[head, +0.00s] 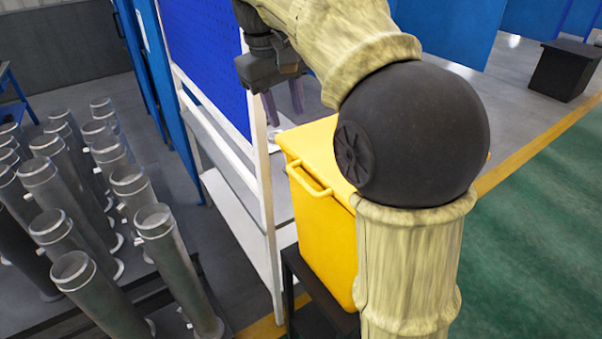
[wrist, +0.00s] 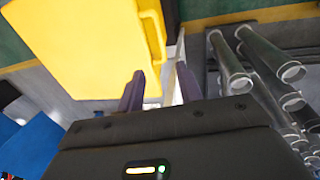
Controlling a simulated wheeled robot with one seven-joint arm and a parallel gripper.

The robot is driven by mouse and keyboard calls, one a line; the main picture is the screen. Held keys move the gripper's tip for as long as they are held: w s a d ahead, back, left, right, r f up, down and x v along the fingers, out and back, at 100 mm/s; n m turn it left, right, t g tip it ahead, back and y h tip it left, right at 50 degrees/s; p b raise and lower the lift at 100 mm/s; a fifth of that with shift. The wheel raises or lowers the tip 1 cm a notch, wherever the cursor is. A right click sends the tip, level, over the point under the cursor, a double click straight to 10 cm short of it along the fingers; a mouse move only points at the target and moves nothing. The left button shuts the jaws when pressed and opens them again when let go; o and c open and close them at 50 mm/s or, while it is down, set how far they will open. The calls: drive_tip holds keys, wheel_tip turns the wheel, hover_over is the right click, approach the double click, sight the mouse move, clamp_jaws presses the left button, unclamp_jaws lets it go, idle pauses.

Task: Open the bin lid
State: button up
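The yellow bin (head: 325,232) stands behind my arm, which hides much of it in the head view. Its lid (head: 312,142) appears shut, lying flat on top. A yellow bar handle (head: 308,184) sticks out from the side facing left. My gripper (head: 284,103) is above the lid's far left edge in the head view. In the wrist view the bin (wrist: 75,50) fills the upper left and the handle (wrist: 152,35) shows along its edge. The two purple fingers (wrist: 160,88) are apart with nothing between them, and I see no contact with the bin.
A white-framed rack with a blue panel (head: 205,62) stands close left of the bin. Several upright grey metal tubes (head: 180,265) fill the left side. A dark stand (head: 312,300) is under the bin. Green floor (head: 545,220) on the right is clear.

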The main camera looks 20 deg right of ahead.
sight(303, 181)
drive_tip(key=d+f, duration=0.1)
drive_tip(key=f, duration=0.4)
drive_tip(key=d+f+p, duration=0.1)
drive_tip(key=f, duration=0.5)
drive_tip(key=w+d+f, duration=0.1)
drive_tip(key=f, duration=0.5)
drive_tip(key=shift+d, duration=0.15)
drive_tip(key=shift+c, duration=0.5)
clamp_jaws()
